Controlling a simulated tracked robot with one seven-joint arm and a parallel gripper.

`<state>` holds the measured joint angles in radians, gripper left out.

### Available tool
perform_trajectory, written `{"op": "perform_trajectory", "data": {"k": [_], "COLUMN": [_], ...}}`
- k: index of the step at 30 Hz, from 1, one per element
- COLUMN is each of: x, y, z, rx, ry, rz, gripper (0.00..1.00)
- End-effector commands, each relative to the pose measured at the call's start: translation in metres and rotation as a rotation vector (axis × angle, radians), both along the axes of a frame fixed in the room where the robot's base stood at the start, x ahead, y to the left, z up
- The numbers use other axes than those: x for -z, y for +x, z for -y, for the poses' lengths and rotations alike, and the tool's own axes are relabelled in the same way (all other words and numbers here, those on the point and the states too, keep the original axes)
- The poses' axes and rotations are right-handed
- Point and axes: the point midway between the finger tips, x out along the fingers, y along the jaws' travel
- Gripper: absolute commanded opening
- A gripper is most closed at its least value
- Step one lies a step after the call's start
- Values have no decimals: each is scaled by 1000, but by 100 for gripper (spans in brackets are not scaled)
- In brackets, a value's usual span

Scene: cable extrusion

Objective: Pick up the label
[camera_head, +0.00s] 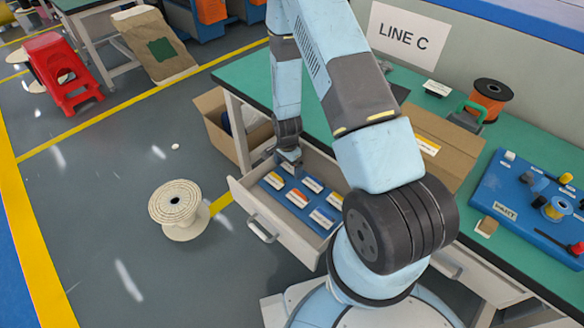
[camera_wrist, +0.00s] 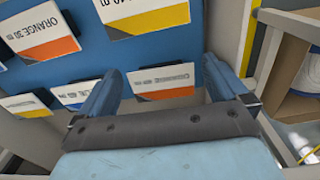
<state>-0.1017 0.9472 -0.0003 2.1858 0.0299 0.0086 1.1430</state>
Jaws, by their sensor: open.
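Several labels lie in rows on a blue insert (camera_head: 262,187) inside an open drawer (camera_head: 243,199). They are white cards with orange, yellow or blue parts. My gripper (camera_head: 289,158) is at the drawer's back end, low over it. In the wrist view my open gripper (camera_wrist: 163,66) has one blue finger on each side of a white label with an orange stripe (camera_wrist: 161,80). I cannot tell whether the fingers touch it. Another label, marked ORANGE (camera_wrist: 36,30), and a white and yellow label (camera_wrist: 143,14) lie farther off in that view.
The drawer sits under a green-topped bench (camera_head: 246,80). A cardboard box (camera_head: 215,125) stands on the floor beside it. A white spool (camera_head: 178,208) is on the floor to the left. A large carton (camera_head: 440,150) and a blue board (camera_head: 520,205) are on the bench.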

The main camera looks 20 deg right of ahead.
Motion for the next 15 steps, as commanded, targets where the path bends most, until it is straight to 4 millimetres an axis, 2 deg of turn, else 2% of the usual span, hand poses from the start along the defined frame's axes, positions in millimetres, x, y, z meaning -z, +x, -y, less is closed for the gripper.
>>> {"op": "perform_trajectory", "data": {"k": [9,15], "x": [1,1], "y": [0,0], "z": [0,0], "rx": [0,0], "ry": [0,0], "rz": [0,0], "gripper": [100,81]}}
